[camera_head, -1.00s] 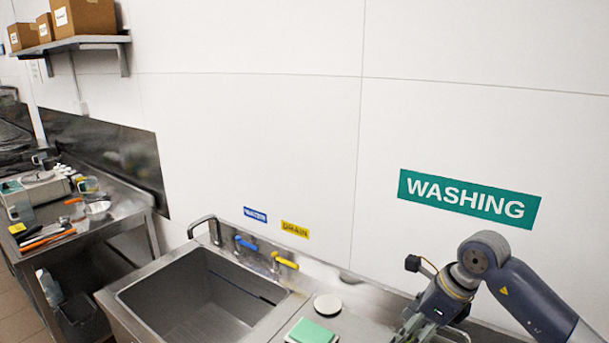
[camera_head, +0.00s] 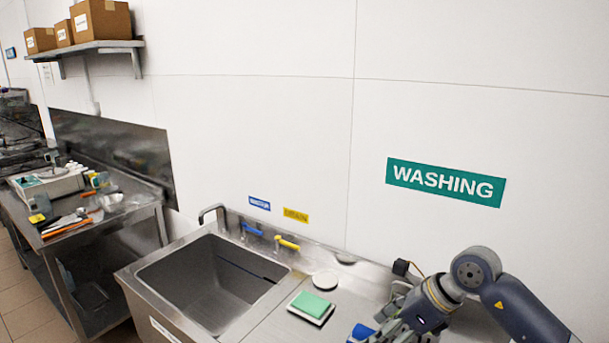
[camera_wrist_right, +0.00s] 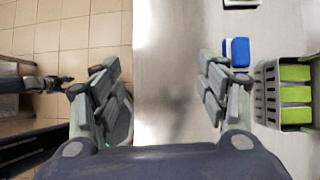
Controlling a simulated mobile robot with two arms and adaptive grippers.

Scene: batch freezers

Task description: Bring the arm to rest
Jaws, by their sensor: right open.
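My right arm comes in from the lower right in the head view, over the counter right of the sink. Its gripper (camera_wrist_right: 160,88) is open in the right wrist view, with its fingers wide apart and nothing between them. The left finger is above the tiled floor and the right finger above the steel counter (camera_wrist_right: 175,40). A dark jointed part at the left edge of the right wrist view looks like my left gripper (camera_wrist_right: 58,83), over the floor. Its jaws are too small to read. The left arm is outside the head view.
The sink (camera_head: 205,285) has a tap with blue and yellow handles. A green sponge (camera_head: 312,304), a white disc (camera_head: 325,280) and a blue sponge (camera_wrist_right: 236,51) lie on the counter. A grey basket (camera_wrist_right: 268,97) holds green blocks. A tool table (camera_head: 140,200) stands left.

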